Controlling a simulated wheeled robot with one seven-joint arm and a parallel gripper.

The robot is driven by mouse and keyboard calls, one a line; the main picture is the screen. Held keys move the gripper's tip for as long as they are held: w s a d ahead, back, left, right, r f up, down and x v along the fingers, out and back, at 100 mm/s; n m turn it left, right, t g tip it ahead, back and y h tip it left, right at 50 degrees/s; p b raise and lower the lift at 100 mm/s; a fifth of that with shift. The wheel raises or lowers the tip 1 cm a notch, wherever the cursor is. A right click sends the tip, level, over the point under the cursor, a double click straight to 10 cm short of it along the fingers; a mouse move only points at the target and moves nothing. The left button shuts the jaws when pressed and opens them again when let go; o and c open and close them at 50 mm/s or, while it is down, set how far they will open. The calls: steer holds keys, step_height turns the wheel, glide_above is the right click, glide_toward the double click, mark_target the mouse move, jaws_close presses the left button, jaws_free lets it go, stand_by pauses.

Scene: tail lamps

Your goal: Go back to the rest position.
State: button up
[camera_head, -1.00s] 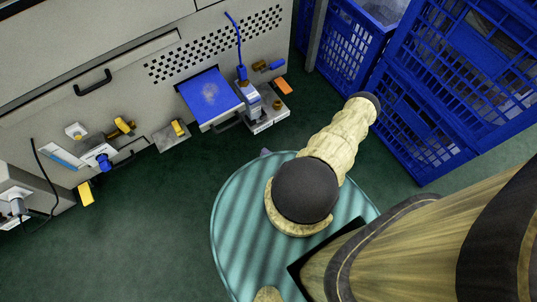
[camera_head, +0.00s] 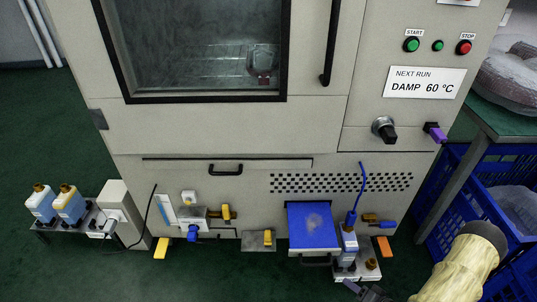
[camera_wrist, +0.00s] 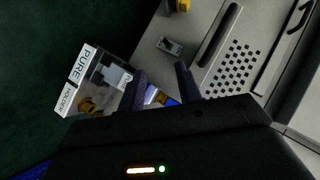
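My arm (camera_head: 462,268) reaches in from the lower right of the head view. My gripper (camera_head: 365,292) is at the bottom edge there, partly cut off, just in front of a small white holder (camera_head: 345,275) with a blue-capped bottle (camera_head: 348,242). In the wrist view my gripper (camera_wrist: 161,84) has its two dark fingers apart, with nothing visibly held between them. The holder (camera_wrist: 68,100), with PURE and HOLDER labels, shows beyond and left of the fingers. Whether the fingers touch anything cannot be told.
A large grey test chamber (camera_head: 220,135) fills the middle, with a blue tray (camera_head: 313,226) projecting low on its front. Blue crates (camera_head: 470,205) stand at the right. Two bottles on a shelf (camera_head: 60,225) are at the left. Green floor (camera_head: 200,275) is clear in front.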

steer(key=w+d+r+n+g+h, duration=0.1)
steer(key=w+r+n+g+h, duration=0.15)
steer(key=w+r, duration=0.4)
steer(key=w+d+r+n+g+h, duration=0.1)
steer(key=w+r+n+g+h, duration=0.2)
steer(key=r, duration=0.7)
steer(key=s+a+r+g+h+p, duration=0.1)
steer(key=s+a+r, duration=0.55)
steer(key=r, duration=0.25)
steer(key=s+a+r+g+h, duration=0.1)
steer(key=s+a+r+g, duration=0.1)
steer(key=s+a+r, duration=0.55)
step_height(320, 180, up, 38)
steer(key=w+p, duration=0.2)
steer(key=p, duration=3.4)
steer(key=shift+a, duration=0.35)
steer(key=shift+f+m, duration=0.1)
steer(key=shift+m, duration=0.15)
